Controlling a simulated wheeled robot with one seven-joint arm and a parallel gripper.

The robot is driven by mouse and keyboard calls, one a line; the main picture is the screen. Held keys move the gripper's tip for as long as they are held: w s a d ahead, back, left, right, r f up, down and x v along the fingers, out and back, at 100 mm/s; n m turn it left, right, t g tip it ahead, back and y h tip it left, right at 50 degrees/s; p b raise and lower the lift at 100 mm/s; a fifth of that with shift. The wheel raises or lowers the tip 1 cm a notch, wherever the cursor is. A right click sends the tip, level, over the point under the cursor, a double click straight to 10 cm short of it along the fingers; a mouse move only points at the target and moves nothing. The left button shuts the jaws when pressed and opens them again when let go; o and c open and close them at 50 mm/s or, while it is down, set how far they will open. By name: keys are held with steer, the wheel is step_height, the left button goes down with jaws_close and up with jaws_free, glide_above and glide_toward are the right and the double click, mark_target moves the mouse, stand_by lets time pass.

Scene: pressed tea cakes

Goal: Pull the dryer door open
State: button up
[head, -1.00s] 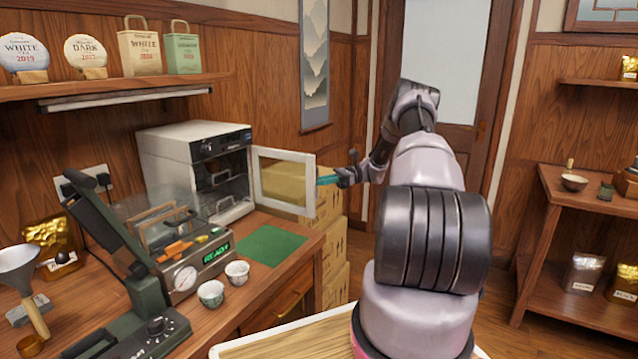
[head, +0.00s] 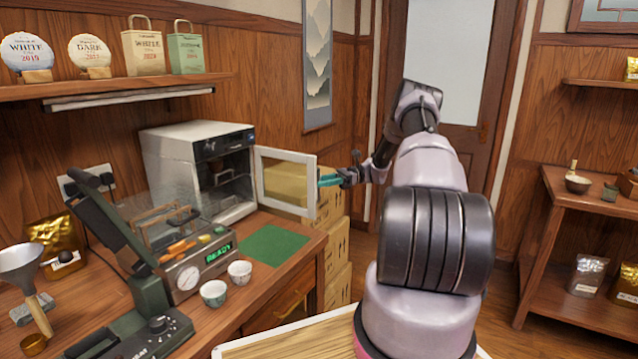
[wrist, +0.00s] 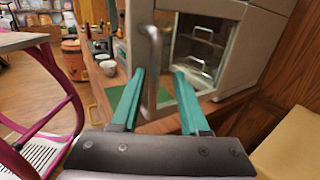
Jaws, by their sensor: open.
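The dryer (head: 180,170) is a white and black box on the wooden counter, with racks visible inside. Its door (head: 286,181), a white frame with a clear pane, stands swung open toward the right. My gripper (head: 325,180) is at the door's free edge in the head view. In the wrist view my gripper (wrist: 158,88) has its two teal fingers spread apart, with the door's metal handle (wrist: 151,70) showing between and beyond them. I cannot tell whether a finger touches the handle. The dryer's open interior (wrist: 200,50) shows behind the door.
A green mat (head: 267,244) lies on the counter below the door. Two cups (head: 214,292) and a device reading READY (head: 200,265) stand in front of the dryer. Cardboard boxes (head: 337,265) are stacked beyond the counter's right end. A shelf (head: 570,205) stands at right.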

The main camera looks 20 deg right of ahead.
steer(key=d, duration=1)
steer(key=shift+w+d, duration=0.35)
steer(key=shift+w, duration=0.05)
steer(key=shift+d, duration=0.1)
